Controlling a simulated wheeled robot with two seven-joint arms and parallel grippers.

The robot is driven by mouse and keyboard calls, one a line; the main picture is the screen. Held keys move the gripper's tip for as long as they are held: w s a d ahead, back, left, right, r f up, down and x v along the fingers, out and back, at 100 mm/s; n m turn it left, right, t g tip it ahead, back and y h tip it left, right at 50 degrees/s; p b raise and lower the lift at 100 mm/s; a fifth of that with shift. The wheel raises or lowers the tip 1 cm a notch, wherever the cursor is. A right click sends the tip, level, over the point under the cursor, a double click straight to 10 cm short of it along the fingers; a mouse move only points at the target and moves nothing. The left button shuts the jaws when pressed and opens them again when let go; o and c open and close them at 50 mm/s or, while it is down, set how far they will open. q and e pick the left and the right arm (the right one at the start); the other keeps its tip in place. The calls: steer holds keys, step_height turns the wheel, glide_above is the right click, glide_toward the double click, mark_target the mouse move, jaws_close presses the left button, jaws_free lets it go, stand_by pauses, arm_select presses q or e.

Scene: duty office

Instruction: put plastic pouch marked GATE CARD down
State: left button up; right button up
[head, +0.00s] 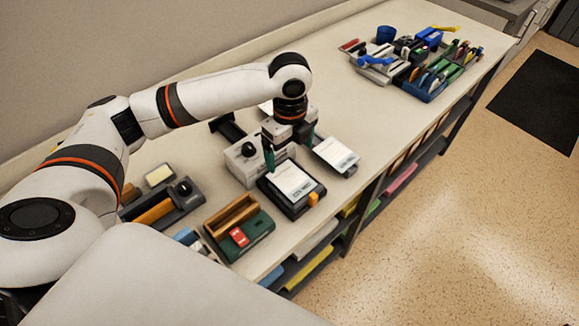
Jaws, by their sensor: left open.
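A white-fronted pouch or card with dark print (293,182) lies on a black, tray-like desk device (296,211) near the table's front edge. The print is too small to read surely, so I cannot tell whether it is the GATE CARD pouch. A second white printed card (337,154) lies on a dark holder just to the right. My left gripper (291,159) points down above the far end of the first card, its dark green fingers apart and open. Contact with the card cannot be told. My right gripper is out of view.
A green and wooden tray (240,229) and a dark tray (168,205) stand to the left. Blue bins with stationery (428,86) fill the far end. The table (335,95) between is clear.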

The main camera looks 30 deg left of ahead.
arm_select(q)
step_height(320, 180, up, 4)
steer(key=shift+w+f, duration=0.1)
stand_by(0.6)
